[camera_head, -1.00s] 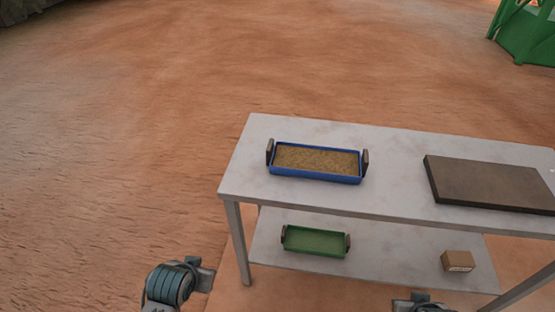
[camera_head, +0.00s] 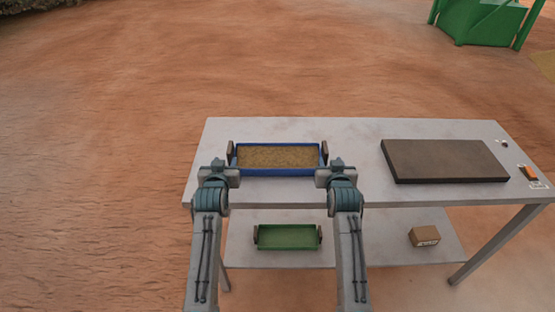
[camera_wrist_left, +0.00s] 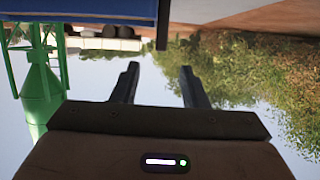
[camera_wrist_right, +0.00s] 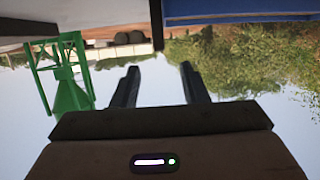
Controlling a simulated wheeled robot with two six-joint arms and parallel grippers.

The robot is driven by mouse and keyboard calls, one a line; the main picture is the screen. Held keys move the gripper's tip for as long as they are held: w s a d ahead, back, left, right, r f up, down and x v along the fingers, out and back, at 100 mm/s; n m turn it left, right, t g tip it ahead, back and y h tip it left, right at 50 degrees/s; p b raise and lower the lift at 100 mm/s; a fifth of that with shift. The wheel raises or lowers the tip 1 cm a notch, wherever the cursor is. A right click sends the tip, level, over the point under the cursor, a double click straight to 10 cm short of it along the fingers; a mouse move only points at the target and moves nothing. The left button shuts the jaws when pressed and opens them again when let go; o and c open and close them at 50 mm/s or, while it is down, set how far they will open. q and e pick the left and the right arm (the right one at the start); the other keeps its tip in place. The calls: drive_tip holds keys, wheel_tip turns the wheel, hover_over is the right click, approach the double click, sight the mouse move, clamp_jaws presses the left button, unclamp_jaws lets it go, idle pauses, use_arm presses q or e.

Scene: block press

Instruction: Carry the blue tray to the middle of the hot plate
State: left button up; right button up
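The blue tray (camera_head: 280,171), filled with a brown grainy material, stands on the left part of the table top, with a dark upright handle at each end. The hot plate (camera_head: 443,161) is a dark flat slab on the right part of the table; nothing lies on it. My left gripper (camera_head: 218,166) is open at the tray's left end; in the left wrist view the left handle (camera_wrist_left: 163,25) stands beyond the parted fingers (camera_wrist_left: 158,78). My right gripper (camera_head: 336,165) is open at the right end, with the right handle (camera_wrist_right: 156,25) beyond its parted fingers (camera_wrist_right: 158,78). Neither gripper holds anything.
A green tray (camera_head: 287,237) and a small cardboard box (camera_head: 424,237) rest on the lower shelf. An orange switch-like item (camera_head: 529,172) sits at the table's right end. The table top (camera_head: 358,150) between blue tray and hot plate is clear.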

sight(229, 150)
use_arm(q)
drive_tip(key=x, duration=1.1)
drive_tip(key=shift+f, duration=0.1)
use_arm(e)
drive_tip(key=x, duration=1.1)
drive_tip(key=shift+f, duration=0.1)
drive_tip(key=shift+s, duration=0.1)
use_arm(q)
drive_tip(key=shift+s, duration=0.1)
clamp_jaws()
use_arm(e)
clamp_jaws()
use_arm(q)
drive_tip(key=shift+r, duration=0.25)
use_arm(e)
drive_tip(key=shift+r, duration=0.3)
